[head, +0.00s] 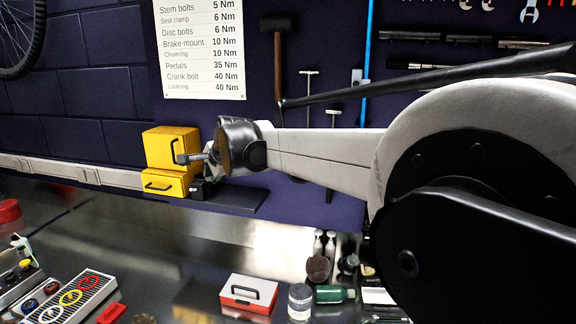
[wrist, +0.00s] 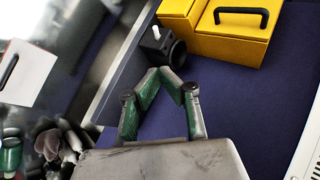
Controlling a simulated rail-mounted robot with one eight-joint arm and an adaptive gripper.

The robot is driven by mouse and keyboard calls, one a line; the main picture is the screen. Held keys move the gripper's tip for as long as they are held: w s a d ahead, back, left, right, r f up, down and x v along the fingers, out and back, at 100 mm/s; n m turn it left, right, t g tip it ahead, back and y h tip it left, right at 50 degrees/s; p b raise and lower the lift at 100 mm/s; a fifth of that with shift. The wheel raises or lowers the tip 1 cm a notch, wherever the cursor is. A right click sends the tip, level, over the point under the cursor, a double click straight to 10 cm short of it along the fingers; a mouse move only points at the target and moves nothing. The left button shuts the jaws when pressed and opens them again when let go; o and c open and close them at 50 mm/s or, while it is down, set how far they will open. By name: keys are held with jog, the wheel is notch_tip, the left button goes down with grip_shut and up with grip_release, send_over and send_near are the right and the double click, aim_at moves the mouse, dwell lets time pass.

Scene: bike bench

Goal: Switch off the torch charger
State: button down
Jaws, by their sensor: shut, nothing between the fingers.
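A small black block with a white toggle lever and a round dark front (wrist: 160,45) stands beside the yellow boxes in the wrist view; it appears to be the torch charger. In the head view it is a small dark shape (head: 199,189) below my wrist. My gripper (wrist: 159,73) is shut and empty, its green-sided fingers meeting just short of the block's round front. Whether the fingertips touch it I cannot tell. The lever stands out from the block, but which setting it is in is unclear. In the head view my wrist hides most of the fingers.
Two yellow boxes with black handles (head: 170,148) are stacked close to the block. A red-and-white box (head: 249,292), jars and bottles stand nearer. The blue wall (head: 110,95) is behind.

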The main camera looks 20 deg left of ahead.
aim_at(196, 189)
jog(key=shift+w+a+f+p, duration=0.15)
jog(key=shift+a+f+p, duration=0.3)
jog(key=shift+a+f, duration=0.9)
jog(key=shift+w+a+f+p, duration=0.1)
jog(key=shift+a+f+p, duration=0.3)
jog(key=shift+a+f, duration=0.9)
jog(key=shift+a+r, duration=0.25)
jog(key=shift+r, duration=0.05)
jog(key=shift+d, duration=0.1)
